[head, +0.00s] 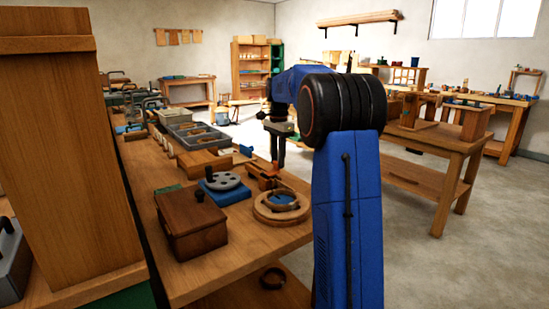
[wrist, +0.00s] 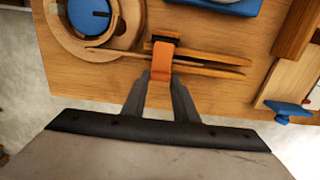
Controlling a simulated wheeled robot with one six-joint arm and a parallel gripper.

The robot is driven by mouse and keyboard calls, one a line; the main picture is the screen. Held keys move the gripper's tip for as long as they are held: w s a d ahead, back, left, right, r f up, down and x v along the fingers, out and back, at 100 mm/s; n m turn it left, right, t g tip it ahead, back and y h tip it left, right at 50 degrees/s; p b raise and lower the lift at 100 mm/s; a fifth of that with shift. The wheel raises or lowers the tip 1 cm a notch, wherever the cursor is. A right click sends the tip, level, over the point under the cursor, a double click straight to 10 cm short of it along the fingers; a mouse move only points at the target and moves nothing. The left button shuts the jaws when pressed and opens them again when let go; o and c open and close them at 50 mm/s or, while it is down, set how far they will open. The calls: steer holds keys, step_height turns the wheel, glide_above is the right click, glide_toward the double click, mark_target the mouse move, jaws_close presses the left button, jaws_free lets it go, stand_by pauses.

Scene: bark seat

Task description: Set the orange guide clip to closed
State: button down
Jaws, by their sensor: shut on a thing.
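The orange guide clip (wrist: 162,57) shows in the wrist view as a small upright orange piece with a dark top, at one end of two thin wooden strips (wrist: 210,63). My gripper (wrist: 160,78) is shut on the clip's near end, with its two fingers close together around it. Whether the clip is open or closed, I cannot tell.
A round wooden ring with a blue centre (head: 283,206) sits close by on the workbench (head: 250,240). A brown lidded box (head: 190,222) and a grey disc on a blue base (head: 222,182) stand left of it. A blue knob (wrist: 292,109) lies at the right in the wrist view.

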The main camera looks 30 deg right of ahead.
steer(key=shift+d+f, duration=0.4)
stand_by(0.3)
steer(key=c, duration=1.4)
jaws_free()
steer(key=shift+d, duration=0.15)
steer(key=shift+r, duration=0.1)
step_height(320, 180, up, 17)
steer(key=shift+r, duration=0.1)
